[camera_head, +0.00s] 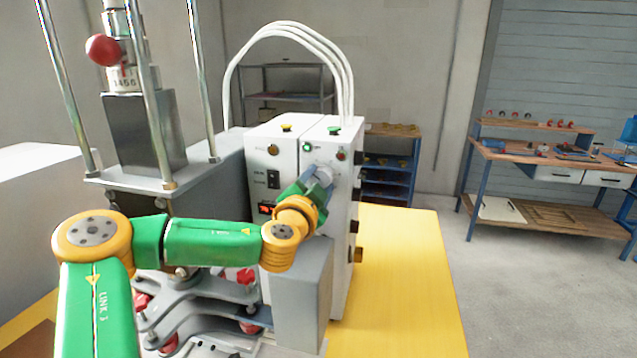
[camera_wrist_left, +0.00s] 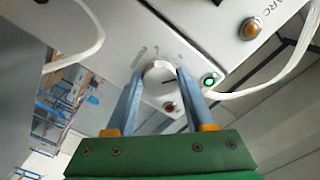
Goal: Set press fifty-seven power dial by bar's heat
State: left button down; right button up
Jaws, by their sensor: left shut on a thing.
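The press's white control box (camera_head: 292,155) stands on the yellow table, with cables arching from its top. My left arm reaches across its front, and my left gripper (camera_head: 322,176) is at the upper right panel. In the left wrist view the blue fingers of my left gripper (camera_wrist_left: 160,88) are shut on a pale round dial (camera_wrist_left: 160,74), one finger on each side. The dial has a dark pointer line, and small markings, too small to read, lie around it. In the head view my gripper mostly hides the dial. No heating bar can be made out. My right gripper is not in view.
A green-lit button (camera_wrist_left: 209,80) and a red button (camera_wrist_left: 169,107) sit close to the dial. The grey press column (camera_head: 140,130) stands left. The yellow table (camera_head: 400,270) is clear at right.

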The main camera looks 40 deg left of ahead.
pick_arm(q)
jog(key=shift+f+m+b, duration=0.15)
jog(key=shift+m+b, duration=0.7)
jog(key=shift+m, duration=0.35)
jog(key=m+b, duration=0.1)
jog(key=m, duration=0.2)
jog(key=shift+m, duration=0.3)
jog(key=m+b, duration=0.1)
jog(key=m, duration=0.3)
jog(key=shift+m, duration=0.3)
jog(key=m, duration=0.5)
jog(key=shift+m, duration=0.4)
jog(key=shift+c, duration=1.4)
grip_release()
jog(key=shift+r, duration=0.2)
